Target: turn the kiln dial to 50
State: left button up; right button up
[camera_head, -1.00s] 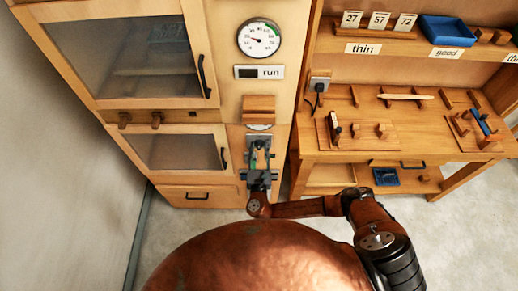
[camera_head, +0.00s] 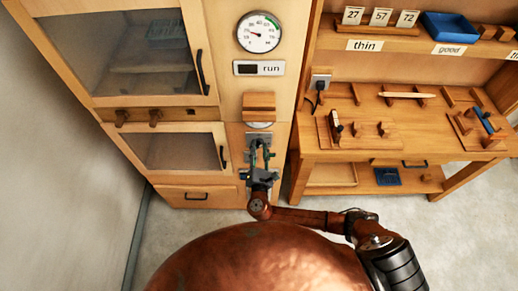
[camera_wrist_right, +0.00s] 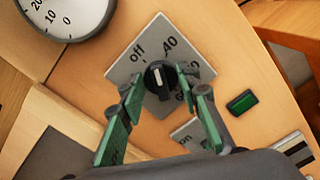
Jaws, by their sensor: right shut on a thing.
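The kiln dial (camera_wrist_right: 155,72) is a black knob with a white mark, on a pale square plate reading "off" and "40"; other figures are partly hidden. In the head view the right gripper (camera_head: 260,153) is at the panel on the kiln's lower right front and hides most of the dial. My left gripper is not in view.
A round gauge (camera_head: 260,33) and a "run" label (camera_head: 270,69) are above on the kiln. A wooden block (camera_head: 259,104) juts out just over the gripper. A green button (camera_wrist_right: 242,102) is beside the dial. A workbench (camera_head: 375,147) stands to the right.

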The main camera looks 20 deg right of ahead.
jog(key=shift+o, duration=0.2)
jog(key=m, duration=0.1)
jog(key=m+b, duration=0.2)
jog(key=m, duration=0.1)
jog(key=shift+d+f, duration=0.1)
jog(key=shift+f, duration=0.15)
jog(key=m+b, duration=0.9)
jog(key=m, duration=0.1)
jog(key=shift+f+b, duration=0.25)
jog(key=shift+b, duration=0.05)
jog(key=shift+m+b, duration=1)
jog(key=shift+c, duration=0.2)
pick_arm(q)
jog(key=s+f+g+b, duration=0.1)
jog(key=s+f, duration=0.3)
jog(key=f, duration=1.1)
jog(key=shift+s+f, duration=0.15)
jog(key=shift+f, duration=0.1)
pick_arm(e)
jog(key=shift+r+m, duration=0.15)
jog(key=shift+m, duration=0.75)
jog(key=shift+r, duration=0.1)
jog(key=o, duration=1.2)
jog(key=shift+c, duration=0.2)
